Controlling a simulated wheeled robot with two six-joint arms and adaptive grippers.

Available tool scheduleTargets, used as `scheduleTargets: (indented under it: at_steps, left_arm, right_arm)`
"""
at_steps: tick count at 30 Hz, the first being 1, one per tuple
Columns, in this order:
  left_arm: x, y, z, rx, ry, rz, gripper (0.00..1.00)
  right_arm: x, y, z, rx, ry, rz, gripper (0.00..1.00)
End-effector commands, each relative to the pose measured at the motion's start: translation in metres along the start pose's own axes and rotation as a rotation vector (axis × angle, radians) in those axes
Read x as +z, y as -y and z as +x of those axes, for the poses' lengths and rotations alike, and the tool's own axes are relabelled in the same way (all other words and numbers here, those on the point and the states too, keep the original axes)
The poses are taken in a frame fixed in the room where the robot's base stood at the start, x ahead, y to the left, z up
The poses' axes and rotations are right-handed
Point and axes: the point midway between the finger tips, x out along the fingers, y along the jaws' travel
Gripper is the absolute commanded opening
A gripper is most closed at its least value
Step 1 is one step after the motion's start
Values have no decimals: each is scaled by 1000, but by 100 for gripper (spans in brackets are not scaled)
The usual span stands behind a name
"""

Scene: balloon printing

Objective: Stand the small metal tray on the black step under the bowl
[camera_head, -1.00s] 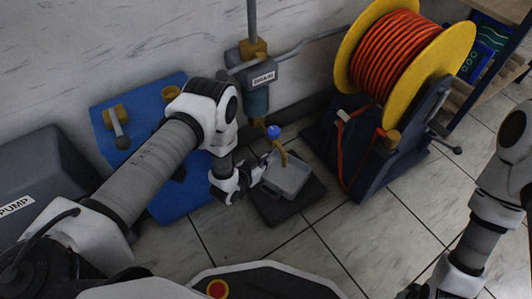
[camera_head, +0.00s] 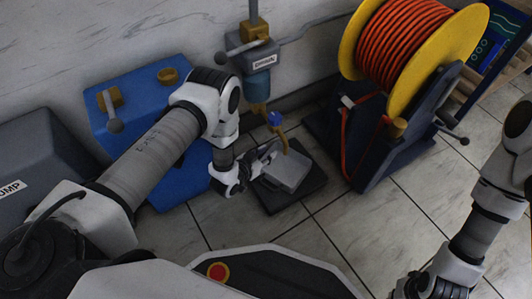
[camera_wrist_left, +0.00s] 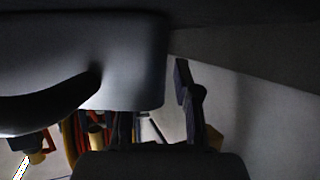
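The small metal tray (camera_head: 290,170) is a shallow light-grey dish over the flat black step (camera_head: 308,190) on the floor. It looks set down on the step, though its underside is hidden. The bowl (camera_head: 257,84) is the blue-grey cup on the wall unit above, with a yellow outlet below. My left gripper (camera_head: 266,160) is at the tray's left edge. In the left wrist view its fingers (camera_wrist_left: 157,115) stand apart, with a large grey surface, probably the tray, covering part of one. My right gripper (camera_head: 414,287) is at the bottom right, its fingers unclear.
A blue knob (camera_head: 274,119) on a yellow fitting stands close above the tray. A reel of orange hose (camera_head: 405,45) on a dark stand is at the right. A blue panel (camera_head: 140,95) and a grey pump box (camera_head: 45,150) are at the left. The front floor is clear.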

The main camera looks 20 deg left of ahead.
Motion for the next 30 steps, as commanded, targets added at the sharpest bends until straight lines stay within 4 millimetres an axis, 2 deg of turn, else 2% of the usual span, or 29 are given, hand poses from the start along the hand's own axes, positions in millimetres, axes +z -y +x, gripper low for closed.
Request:
scheduleTargets:
  at_steps: [6, 13, 18, 24, 26, 28, 29, 30]
  left_arm:
    - [-8, 0, -50, -2, 7, -3, 31]
    - [-5, 0, -104, -1, 6, -2, 31]
    - [-1, 0, -119, -1, 3, -1, 31]
    - [1, 0, -120, -2, 16, -4, 31]
    - [3, -2, -123, -8, 84, -18, 31]
    - [8, -7, -138, -28, 252, -55, 31]
    - [12, -10, -151, -41, 351, -78, 31]
    - [16, -15, -175, -61, 498, -113, 31]
  right_arm:
    - [6, 0, -42, -3, 18, 7, 0]
    - [7, 1, -72, -3, 24, 0, 0]
    - [8, 2, -77, -4, 26, -3, 0]
    - [8, 2, -75, -3, 26, -3, 0]
    - [8, 2, -75, -3, 26, -3, 0]
    - [8, 2, -76, -3, 26, -3, 0]
    - [8, 2, -76, -3, 26, -3, 0]
    - [8, 2, -76, -3, 26, -3, 0]
